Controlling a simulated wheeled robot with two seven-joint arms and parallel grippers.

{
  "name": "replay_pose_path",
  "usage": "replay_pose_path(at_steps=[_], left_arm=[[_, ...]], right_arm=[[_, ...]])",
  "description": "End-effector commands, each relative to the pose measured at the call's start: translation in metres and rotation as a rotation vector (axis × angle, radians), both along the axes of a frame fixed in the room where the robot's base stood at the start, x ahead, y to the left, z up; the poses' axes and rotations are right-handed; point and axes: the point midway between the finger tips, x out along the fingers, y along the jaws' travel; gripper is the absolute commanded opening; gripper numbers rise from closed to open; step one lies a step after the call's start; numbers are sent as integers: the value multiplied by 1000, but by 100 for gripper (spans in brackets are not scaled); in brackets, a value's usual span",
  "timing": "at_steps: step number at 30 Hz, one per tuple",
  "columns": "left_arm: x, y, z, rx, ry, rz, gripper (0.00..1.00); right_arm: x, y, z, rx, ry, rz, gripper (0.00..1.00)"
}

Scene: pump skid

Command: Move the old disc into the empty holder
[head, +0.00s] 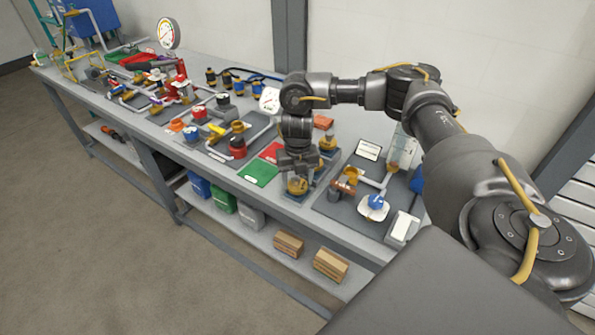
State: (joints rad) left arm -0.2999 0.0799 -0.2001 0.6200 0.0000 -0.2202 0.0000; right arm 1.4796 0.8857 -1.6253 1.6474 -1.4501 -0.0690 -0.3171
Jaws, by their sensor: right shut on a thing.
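My right gripper (298,173) points down near the front edge of the bench and is shut on a round brass-coloured piece (297,187), which looks like the old disc. The piece is right below the fingers, at or close to a dark grey base; I cannot tell whether it touches the base. A second brass-coloured round piece (328,143) stands just behind and to the right of the gripper. The empty holder cannot be told apart for sure; the gripper hides part of this area. My left gripper is not in view.
A green mat (258,174) and a red mat lie left of the gripper. A dark board (335,209) with pipe fittings and a blue-handled valve (376,201) is to the right. Valves, pipes and gauges crowd the left bench. Bins and wooden blocks (330,265) sit on the lower shelf.

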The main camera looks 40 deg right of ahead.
Motion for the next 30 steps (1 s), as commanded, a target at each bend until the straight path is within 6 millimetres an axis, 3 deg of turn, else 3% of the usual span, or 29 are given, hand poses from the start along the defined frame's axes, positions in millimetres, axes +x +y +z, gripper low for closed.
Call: replay_pose_path(at_steps=[4, 5, 11, 20, 23, 30], left_arm=[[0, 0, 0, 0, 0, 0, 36], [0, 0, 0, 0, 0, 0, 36], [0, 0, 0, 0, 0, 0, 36], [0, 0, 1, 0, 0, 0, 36], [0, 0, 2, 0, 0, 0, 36], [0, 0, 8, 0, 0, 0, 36]], right_arm=[[0, 0, 0, 0, 1, 0, 26], [0, 0, 0, 0, 1, 0, 55], [0, 0, 0, 0, 1, 0, 79], [0, 0, 3, 0, 0, 1, 79], [1, 0, 14, 1, -2, 1, 79], [1, 0, 61, -1, -4, 1, 79]])
